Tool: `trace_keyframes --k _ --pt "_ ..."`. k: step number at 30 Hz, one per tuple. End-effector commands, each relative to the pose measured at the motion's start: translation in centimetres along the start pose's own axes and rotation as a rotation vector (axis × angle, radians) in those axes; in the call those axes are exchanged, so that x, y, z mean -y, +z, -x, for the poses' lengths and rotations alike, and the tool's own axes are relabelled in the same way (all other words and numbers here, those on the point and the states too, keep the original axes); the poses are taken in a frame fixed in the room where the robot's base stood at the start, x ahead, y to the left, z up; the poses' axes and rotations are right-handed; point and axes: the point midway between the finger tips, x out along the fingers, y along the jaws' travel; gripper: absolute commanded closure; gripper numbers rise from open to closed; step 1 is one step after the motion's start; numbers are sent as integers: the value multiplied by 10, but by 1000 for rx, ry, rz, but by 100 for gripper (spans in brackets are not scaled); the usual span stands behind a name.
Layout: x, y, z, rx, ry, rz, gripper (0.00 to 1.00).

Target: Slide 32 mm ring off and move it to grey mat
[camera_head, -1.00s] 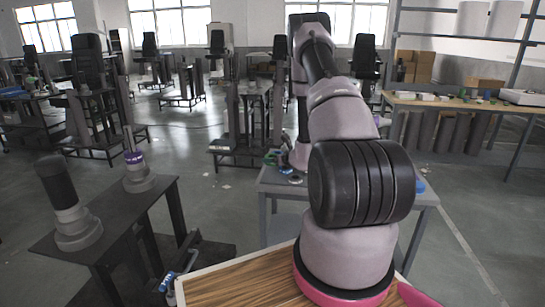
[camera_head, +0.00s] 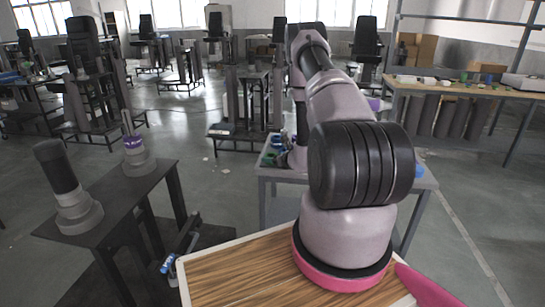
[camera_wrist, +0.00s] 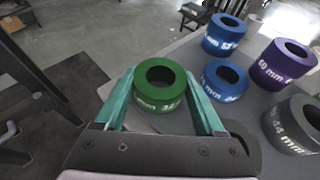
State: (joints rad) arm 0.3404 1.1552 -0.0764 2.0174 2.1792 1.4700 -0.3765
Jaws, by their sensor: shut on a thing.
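The green ring (camera_wrist: 160,84) is between the teal fingers of my gripper (camera_wrist: 163,100) in the wrist view. The fingers press on its left and right sides. It is upright with its hole facing up, and its white print is only partly readable, ending in what looks like 32. The ring appears above the grey tabletop (camera_wrist: 190,52), off any post. I cannot tell a separate grey mat from the tabletop. In the head view my arm hides the gripper and the held ring.
Two blue rings (camera_wrist: 225,35) (camera_wrist: 224,80), a purple 60 mm ring (camera_wrist: 284,64) and a grey 44 mm ring (camera_wrist: 292,126) stand right of my gripper. In the head view, a dark table (camera_head: 110,195) at left bears two stepped posts, one with a purple ring (camera_head: 133,142).

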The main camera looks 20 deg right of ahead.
Motion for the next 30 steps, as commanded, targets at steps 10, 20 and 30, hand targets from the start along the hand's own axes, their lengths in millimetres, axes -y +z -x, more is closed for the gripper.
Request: trace_keyframes --k 10,20,30 --pt "0 0 0 1 0 0 0" --pt "1 0 11 0 -1 0 0" --pt "1 0 77 -1 -3 -1 0"
